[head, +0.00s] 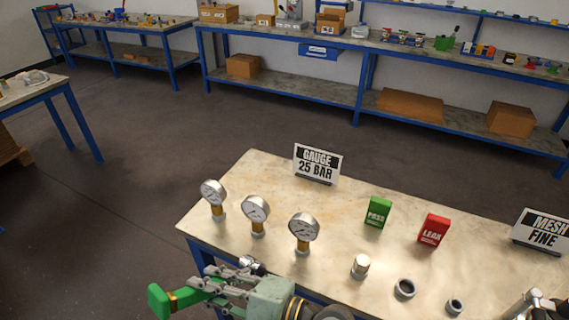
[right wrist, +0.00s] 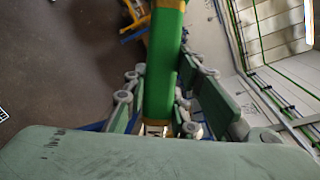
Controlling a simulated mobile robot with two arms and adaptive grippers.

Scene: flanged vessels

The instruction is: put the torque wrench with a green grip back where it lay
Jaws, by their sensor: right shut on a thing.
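The rest of the wrench is largely hidden by the fingers. My left gripper is not in view.
The table (head: 270,175) bears several gauges (head: 256,210), a "GAUGE 25 BAR" sign (head: 317,163), a green "PASS" block (head: 377,212), a red "LEAK" block (head: 433,230), metal fittings (head: 404,288) and a "MESH FINE" sign (head: 542,230). Workbenches (head: 280,82) line the back wall. The floor between is clear.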

